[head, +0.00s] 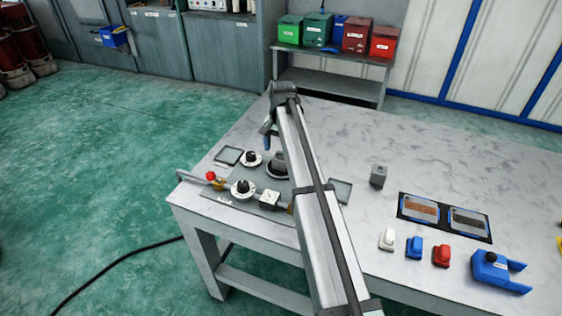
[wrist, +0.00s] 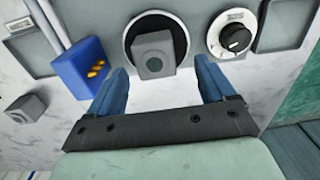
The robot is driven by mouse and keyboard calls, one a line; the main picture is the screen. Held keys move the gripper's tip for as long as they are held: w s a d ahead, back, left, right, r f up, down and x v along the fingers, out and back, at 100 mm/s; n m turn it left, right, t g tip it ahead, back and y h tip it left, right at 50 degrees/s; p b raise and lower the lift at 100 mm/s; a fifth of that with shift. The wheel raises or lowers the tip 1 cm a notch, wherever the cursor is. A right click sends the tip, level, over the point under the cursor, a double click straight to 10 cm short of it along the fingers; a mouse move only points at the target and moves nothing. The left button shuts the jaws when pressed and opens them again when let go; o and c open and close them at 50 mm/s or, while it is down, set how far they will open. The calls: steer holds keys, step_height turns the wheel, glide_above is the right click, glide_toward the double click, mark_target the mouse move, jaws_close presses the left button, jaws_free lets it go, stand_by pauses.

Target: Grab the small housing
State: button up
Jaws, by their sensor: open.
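One small grey block-shaped housing (head: 377,175) stands alone on the table, right of my arm. It appears at the left edge of the wrist view (wrist: 27,108). Another grey block-shaped part (wrist: 152,54) with a round mark sits in a black ring on the grey panel; it also shows in the head view (head: 280,160). I cannot tell for certain which is the small housing. My gripper (wrist: 161,75) is open and empty, its blue fingers pointing toward the ringed part, one to either side in the picture. In the head view, one blue finger (head: 267,141) shows behind that part.
Black dials on white discs (head: 243,188) and a red-knobbed valve (head: 211,176) are beside the ring. A blue box with yellow pieces (wrist: 83,68) stands close by in the wrist view. White, blue and red parts (head: 414,247) lie at the front right. The table's back right is clear.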

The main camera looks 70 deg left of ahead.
mark_target(281, 154)
steer(key=shift+w+d+f, duration=0.1)
steer(key=shift+f, duration=1.05)
steer(key=shift+w+f, duration=0.1)
steer(key=shift+f, duration=1.05)
steer(key=shift+r, duration=0.1)
steer(key=c, duration=1.3)
